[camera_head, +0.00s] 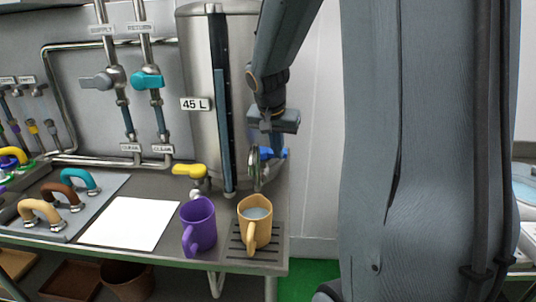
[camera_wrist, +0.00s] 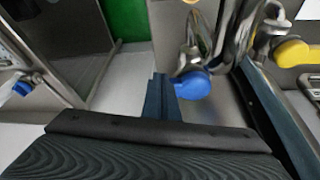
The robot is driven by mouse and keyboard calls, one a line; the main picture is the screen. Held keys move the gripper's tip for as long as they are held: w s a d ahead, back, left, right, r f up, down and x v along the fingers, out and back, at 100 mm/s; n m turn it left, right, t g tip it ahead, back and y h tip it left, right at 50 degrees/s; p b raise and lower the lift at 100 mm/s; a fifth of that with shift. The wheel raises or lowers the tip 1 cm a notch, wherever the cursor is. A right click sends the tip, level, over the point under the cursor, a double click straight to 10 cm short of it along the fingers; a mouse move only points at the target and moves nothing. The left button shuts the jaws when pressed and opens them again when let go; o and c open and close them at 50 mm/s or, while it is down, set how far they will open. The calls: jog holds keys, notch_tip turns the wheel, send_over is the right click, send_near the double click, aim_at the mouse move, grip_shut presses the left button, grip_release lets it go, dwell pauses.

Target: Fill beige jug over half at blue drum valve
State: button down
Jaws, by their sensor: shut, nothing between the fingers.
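The beige jug (camera_head: 250,238) stands upright on the drip grate (camera_head: 236,250) at the counter's right end. A pale liquid surface shows inside it, a little below the rim. The steel drum (camera_head: 200,70) marked 45 L stands behind. Its blue valve handle (camera_head: 279,153) is above and behind the jug, and it also shows in the wrist view (camera_wrist: 193,84). My gripper (camera_head: 268,148) is shut and empty beside the blue handle. In the wrist view its fingers (camera_wrist: 160,92) are just left of the handle; contact is unclear. I see no stream falling into the jug.
A purple jug (camera_head: 198,226) stands close left of the beige jug. A yellow valve handle (camera_head: 188,170) is behind it. A white sheet (camera_head: 130,222) and a board with several coloured handles (camera_head: 70,200) lie further left. Pipes with grey and teal valves (camera_head: 147,80) run behind.

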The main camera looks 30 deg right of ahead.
jog(key=shift+d+r, duration=0.1)
dwell(0.6)
jog(key=s+d+p+v, duration=0.1)
jog(key=p+v, duration=1)
jog(key=v, duration=0.8)
jog(key=shift+r, duration=0.4)
